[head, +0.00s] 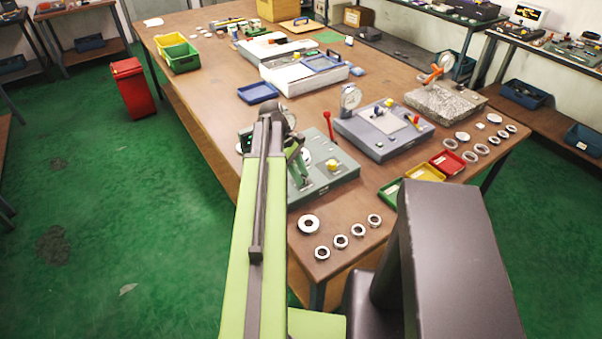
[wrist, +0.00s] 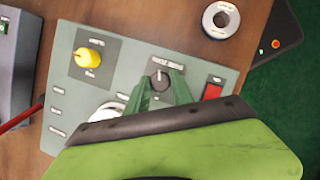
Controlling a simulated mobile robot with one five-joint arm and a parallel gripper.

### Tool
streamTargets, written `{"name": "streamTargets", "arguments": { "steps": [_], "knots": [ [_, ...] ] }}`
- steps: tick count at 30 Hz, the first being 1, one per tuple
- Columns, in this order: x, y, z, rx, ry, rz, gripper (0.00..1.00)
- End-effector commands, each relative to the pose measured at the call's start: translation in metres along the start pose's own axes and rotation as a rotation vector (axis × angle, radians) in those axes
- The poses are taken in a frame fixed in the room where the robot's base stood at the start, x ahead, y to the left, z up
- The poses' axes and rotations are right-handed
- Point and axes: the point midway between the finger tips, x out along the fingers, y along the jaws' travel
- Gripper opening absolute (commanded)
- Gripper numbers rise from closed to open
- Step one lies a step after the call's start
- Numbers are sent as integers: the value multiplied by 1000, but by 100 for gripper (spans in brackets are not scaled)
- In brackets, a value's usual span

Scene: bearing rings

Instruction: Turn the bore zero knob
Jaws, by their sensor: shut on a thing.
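A grey-green gauge panel (wrist: 122,65) lies under my gripper (wrist: 160,84); it also shows in the head view (head: 337,184). My gripper's two green fingers are shut on a dark round knob (wrist: 159,76) with a white pointer mark. The label above this knob is too blurred to read surely. A yellow knob (wrist: 88,57) stands on a dark plate on the same panel, apart from the fingers; in the head view it is at the panel's right (head: 333,165). I cannot read which knob is marked bore zero.
A red switch (wrist: 213,90) sits right of the gripped knob. A pale round part (wrist: 106,111) is half hidden by my arm. A metal ring (wrist: 221,19) lies beyond the panel. Several rings (head: 340,241) lie near the table's front edge; a second gauge unit (head: 385,135) stands behind.

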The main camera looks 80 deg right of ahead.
Motion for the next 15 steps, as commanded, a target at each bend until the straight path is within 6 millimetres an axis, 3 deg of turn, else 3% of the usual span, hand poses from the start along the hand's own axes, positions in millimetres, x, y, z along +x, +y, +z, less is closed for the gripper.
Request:
{"name": "streamTargets", "arguments": {
  "steps": [15],
  "knots": [
    [0,1,-2,173,-2,-71,0]
  ]
}}
